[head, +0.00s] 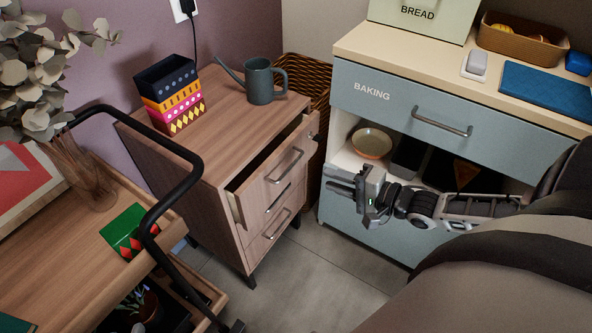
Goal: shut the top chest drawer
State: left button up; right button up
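The wooden chest (207,172) stands in the middle left of the head view. Its top drawer (278,172) is pulled partly out, with a dark gap showing behind its front. The drawer front has a metal bar handle (285,166). The drawers below it look shut. My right gripper (338,181) comes in from the right and points left toward the chest. It is to the right of the top drawer's front and apart from it. Its two fingers look parted, with nothing between them. My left gripper is not in view.
A watering can (260,82) and patterned boxes (175,95) stand on the chest. A trolley with a black rail (182,193) is at the left. A wicker basket (303,75) is behind the chest. A blue cabinet (465,128) stands at the right. Tiled floor (318,275) is clear in front.

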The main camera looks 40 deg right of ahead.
jog(key=b+x, duration=0.2)
jog(key=x, duration=0.9)
grip_shut()
